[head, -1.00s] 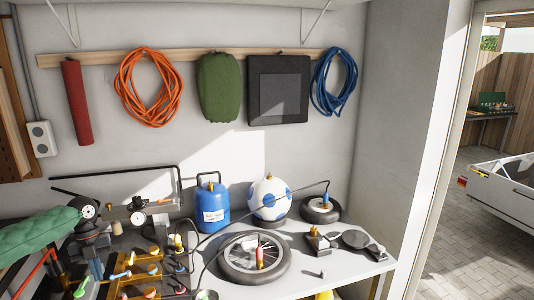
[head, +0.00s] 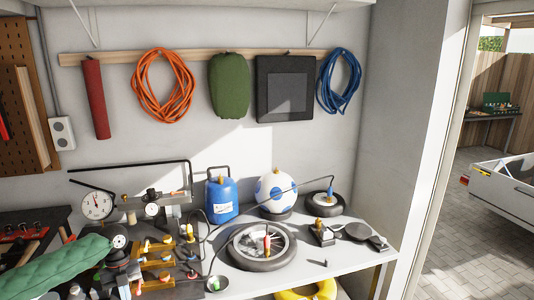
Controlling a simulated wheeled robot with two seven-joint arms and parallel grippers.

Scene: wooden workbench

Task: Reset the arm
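A green quilted sleeve (head: 62,265) comes in from the lower left and looks like the cover of my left arm. It ends in a dark joint with a small round dial-like face (head: 118,241). Dark parts hang below it, over the left part of the bench, where my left gripper (head: 118,282) seems to be. Its fingers cannot be made out against the clutter, so I cannot tell whether they hold anything. My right arm and gripper are not in view.
On the bench (head: 345,258) stand a pressure gauge (head: 97,205), yellow-orange valve fittings (head: 155,265), a blue tank (head: 222,199), a white-blue ball (head: 276,191) and a spoked wheel (head: 262,247). A yellow ring (head: 310,291) lies below the front edge. Hoses hang on the wall.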

